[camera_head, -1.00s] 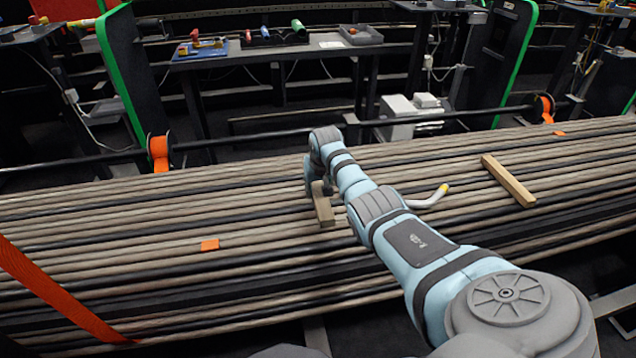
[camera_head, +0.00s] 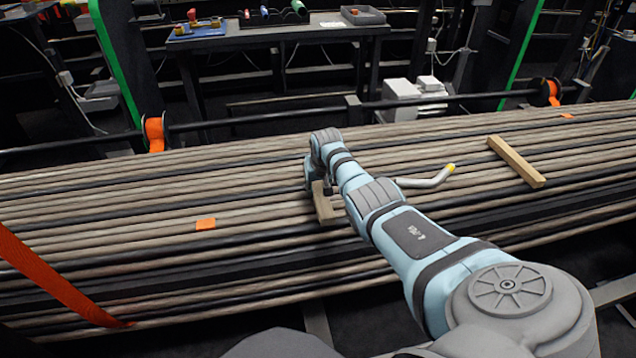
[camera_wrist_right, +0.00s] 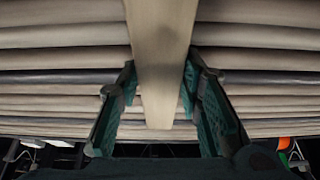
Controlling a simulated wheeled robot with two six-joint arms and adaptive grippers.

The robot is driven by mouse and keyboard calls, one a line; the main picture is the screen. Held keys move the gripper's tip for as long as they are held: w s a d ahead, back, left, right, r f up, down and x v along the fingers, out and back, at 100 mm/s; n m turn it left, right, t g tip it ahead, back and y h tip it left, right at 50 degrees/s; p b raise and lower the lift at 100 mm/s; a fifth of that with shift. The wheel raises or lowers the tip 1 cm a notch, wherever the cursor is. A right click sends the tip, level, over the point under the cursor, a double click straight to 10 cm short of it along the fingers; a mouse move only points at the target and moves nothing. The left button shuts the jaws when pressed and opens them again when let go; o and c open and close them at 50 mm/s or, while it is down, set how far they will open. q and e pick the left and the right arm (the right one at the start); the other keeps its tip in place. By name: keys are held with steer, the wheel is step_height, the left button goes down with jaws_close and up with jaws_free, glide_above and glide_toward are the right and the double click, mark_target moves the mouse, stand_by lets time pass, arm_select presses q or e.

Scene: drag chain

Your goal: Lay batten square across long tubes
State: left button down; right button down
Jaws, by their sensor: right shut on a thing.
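My right gripper (camera_head: 320,186) is over the middle of the long tubes (camera_head: 110,205), shut on a pale wooden batten (camera_head: 327,211). In the right wrist view, the gripper (camera_wrist_right: 160,88) has its two dark green fingers on either side of the batten (camera_wrist_right: 162,35), which points across the tubes, near a right angle. The arm hides part of the batten in the head view. I cannot tell whether the batten touches the tubes. A second batten (camera_head: 516,162) lies across the tubes to the right. My left gripper is not in view.
A grey bent rod with a yellow tip (camera_head: 430,182) shows just right of my wrist. An orange tag (camera_head: 205,224) lies on the tubes, and an orange strap (camera_head: 55,280) crosses their left end. A dark rail (camera_head: 240,121) with orange reels (camera_head: 154,133) runs behind. A workbench (camera_head: 260,36) stands beyond.

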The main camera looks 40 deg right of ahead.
steer(key=shift+f, duration=0.15)
steer(key=c, duration=1.1)
jaws_free()
steer(key=shift+o, duration=0.2)
steer(key=shift+r, duration=0.35)
steer(key=v, duration=1.1)
steer(key=shift+s+r, duration=0.2)
steer(key=shift+a, duration=0.1)
